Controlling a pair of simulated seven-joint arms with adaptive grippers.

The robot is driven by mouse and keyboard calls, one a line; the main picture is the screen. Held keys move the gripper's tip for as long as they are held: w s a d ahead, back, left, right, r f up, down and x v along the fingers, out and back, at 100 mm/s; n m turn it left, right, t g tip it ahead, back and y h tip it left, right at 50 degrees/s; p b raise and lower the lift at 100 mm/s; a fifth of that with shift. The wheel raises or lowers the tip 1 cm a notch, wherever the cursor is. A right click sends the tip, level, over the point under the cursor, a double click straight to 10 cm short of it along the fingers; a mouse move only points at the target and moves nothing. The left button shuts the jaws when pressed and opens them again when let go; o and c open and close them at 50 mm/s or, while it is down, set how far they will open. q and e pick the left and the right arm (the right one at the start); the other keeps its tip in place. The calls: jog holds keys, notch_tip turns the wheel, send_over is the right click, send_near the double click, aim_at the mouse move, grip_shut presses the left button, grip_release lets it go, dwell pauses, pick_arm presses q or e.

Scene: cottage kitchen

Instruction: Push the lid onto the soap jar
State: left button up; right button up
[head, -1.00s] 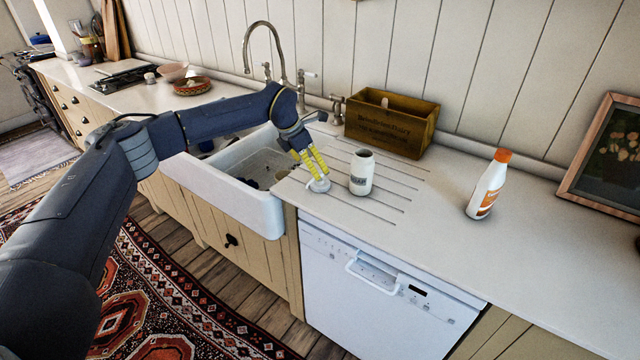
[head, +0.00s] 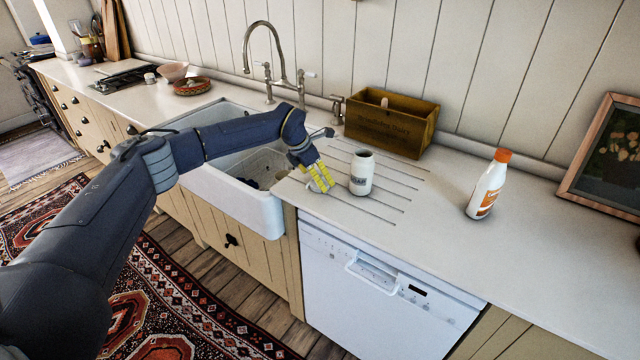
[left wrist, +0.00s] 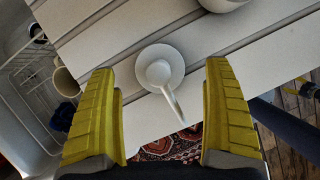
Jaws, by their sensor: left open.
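The white soap jar (head: 361,175) with dark lettering stands upright and uncovered on the grooved drainboard, right of my left gripper (head: 319,180). A little of it shows at the top edge of the left wrist view (left wrist: 222,3). The white lid (left wrist: 172,53), round with a knob and a thin handle-like piece sticking out, lies on the drainboard. In the left wrist view it is between my two yellow fingers, with a gap on each side. The fingers are open and empty, low over the counter; in the head view they mostly hide the lid.
A wooden box (head: 391,125) stands behind the jar. A white bottle with an orange cap (head: 487,186) stands to the right. The sink (head: 237,200) with dishes is to the left. The counter between jar and bottle is clear.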

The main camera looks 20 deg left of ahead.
pick_arm(q)
jog(key=shift+x, duration=1.15)
jog(key=c, duration=1.2)
